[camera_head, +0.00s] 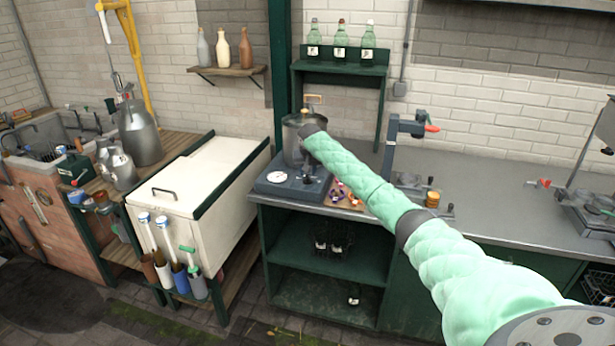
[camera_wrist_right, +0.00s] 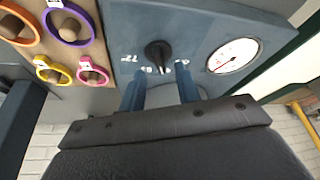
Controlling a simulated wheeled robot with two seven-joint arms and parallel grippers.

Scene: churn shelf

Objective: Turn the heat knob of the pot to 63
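The pot (camera_head: 294,140) is a grey metal vessel on a blue-grey heater base (camera_head: 275,190) on the counter, partly hidden behind my right arm. The base carries a round white dial (camera_head: 264,183), which also shows in the right wrist view (camera_wrist_right: 233,55). The black heat knob (camera_wrist_right: 158,54) is on the panel left of the dial in the wrist view. White marks lie around it; I cannot read them surely. My right gripper (camera_wrist_right: 161,70) is open, with its two blue fingers apart and the knob in line with the gap just past the fingertips. I cannot tell any contact. My left gripper is out of view.
A board (camera_wrist_right: 55,75) with several coloured rings lies beside the base. A clamp-like stand (camera_head: 390,145) is to the right on the counter (camera_head: 480,190). A white chest (camera_head: 195,175) stands to the left. Bottles sit on a green shelf (camera_head: 340,68) above.

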